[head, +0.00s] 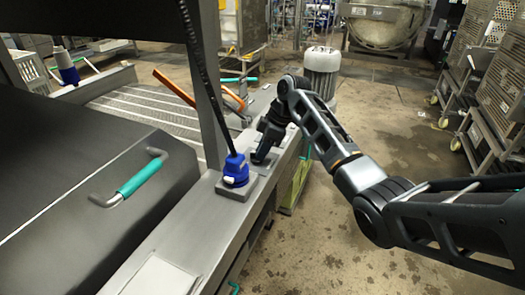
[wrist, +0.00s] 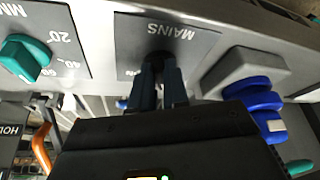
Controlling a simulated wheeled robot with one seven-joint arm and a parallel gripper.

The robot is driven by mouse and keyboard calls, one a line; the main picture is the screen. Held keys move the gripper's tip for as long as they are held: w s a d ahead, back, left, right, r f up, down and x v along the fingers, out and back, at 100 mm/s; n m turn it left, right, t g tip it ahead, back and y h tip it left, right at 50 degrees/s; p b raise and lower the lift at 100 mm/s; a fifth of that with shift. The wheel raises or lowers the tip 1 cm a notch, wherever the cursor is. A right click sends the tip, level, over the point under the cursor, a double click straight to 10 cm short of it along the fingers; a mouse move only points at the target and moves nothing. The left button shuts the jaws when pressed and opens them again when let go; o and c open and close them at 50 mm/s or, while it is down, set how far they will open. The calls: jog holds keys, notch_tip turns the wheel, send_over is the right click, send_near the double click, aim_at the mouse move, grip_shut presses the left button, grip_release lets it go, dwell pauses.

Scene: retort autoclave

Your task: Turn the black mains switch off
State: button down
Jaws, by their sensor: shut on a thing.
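The black mains switch (wrist: 160,58) sits on a dark plate lettered MAINS (wrist: 185,30) in the wrist view, upside down there. My gripper (wrist: 160,82) is shut on the switch, with its two fingers to either side of it. The fingers cover much of the switch, so I cannot tell which position it is turned to. In the head view my gripper (head: 260,157) reaches down to the metal ledge, and the switch is hidden behind it.
A blue plug (head: 236,170) with a black cable stands close beside my gripper; it also shows in the wrist view (wrist: 258,100). A teal timer knob (wrist: 25,58) is on the other side. An orange handle (wrist: 42,148) and a lid with a teal grip (head: 142,176) are nearby.

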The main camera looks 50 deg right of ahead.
jog(key=shift+w+d+n+g+y+b, duration=0.15)
jog(key=shift+n+g+y+b, duration=0.2)
jog(key=shift+n, duration=0.65)
jog(key=shift+w+n+g+y+b, duration=0.15)
jog(key=shift+n+g+b, duration=0.25)
jog(key=shift+n, duration=0.6)
jog(key=c, duration=1.1)
grip_release()
jog(key=shift+b+v, duration=0.3)
jog(key=shift+v, duration=3.6)
